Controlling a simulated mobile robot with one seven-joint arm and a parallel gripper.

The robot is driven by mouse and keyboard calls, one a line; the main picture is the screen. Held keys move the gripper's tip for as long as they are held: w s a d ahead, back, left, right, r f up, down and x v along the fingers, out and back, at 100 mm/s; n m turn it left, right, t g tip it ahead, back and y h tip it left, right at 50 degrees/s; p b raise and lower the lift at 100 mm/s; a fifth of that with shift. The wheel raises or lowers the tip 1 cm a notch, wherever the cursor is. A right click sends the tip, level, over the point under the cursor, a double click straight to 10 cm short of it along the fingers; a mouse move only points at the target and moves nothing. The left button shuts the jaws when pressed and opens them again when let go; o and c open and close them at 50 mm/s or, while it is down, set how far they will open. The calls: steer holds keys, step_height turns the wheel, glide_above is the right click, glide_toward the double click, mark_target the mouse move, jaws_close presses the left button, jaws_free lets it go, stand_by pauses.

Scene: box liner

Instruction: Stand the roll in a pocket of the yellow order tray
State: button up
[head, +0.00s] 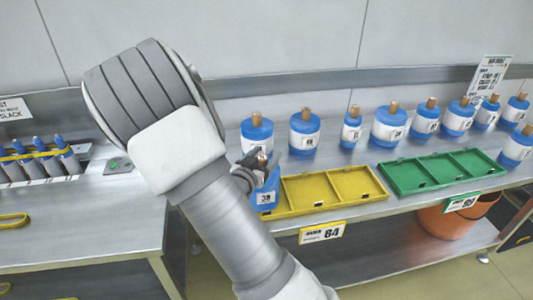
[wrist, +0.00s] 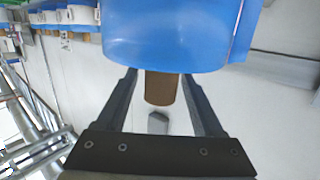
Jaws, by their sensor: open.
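The yellow order tray (head: 308,210) lies on the counter, with its middle and right pockets empty. A blue roll with a white label (head: 263,200) stands upright at its left end, apparently in the left pocket; its base is partly hidden. My gripper (head: 257,162) is at the top of this roll, around its brown core. In the wrist view, my gripper (wrist: 160,95) is open, one finger on each side of the brown core (wrist: 161,90). The blue end of the roll (wrist: 175,40) fills the top of that view. I cannot tell whether a finger touches the core.
Several blue-and-white rolls (head: 389,127) with brown cores stand in a row behind the trays. A green tray (head: 435,180) with empty pockets lies to the right. An orange bin (head: 445,222) stands below the counter. A rack of blue-topped tubes (head: 35,165) is on the left bench.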

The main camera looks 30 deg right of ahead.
steer(key=p+v, duration=0.1)
steer(key=v, duration=1)
steer(key=w+a+n+y, duration=0.1)
steer(key=w+a+y, duration=0.3)
steer(key=a+y, duration=0.25)
steer(key=s+a+r+n+y, duration=0.4)
steer(key=a+r+y, duration=0.2)
steer(key=r+y, duration=0.1)
steer(key=s+d+r+n+g, duration=0.2)
steer(key=s+r, duration=0.1)
steer(key=s, duration=0.6)
steer(key=s+d+r+n+g+h, duration=0.1)
steer(key=s+d+r+n+g, duration=0.1)
steer(key=s, duration=0.7)
steer(key=shift+s+d+r+n+g, duration=0.2)
steer(key=shift+d+r+n+g, duration=0.25)
steer(key=shift+d+r, duration=0.2)
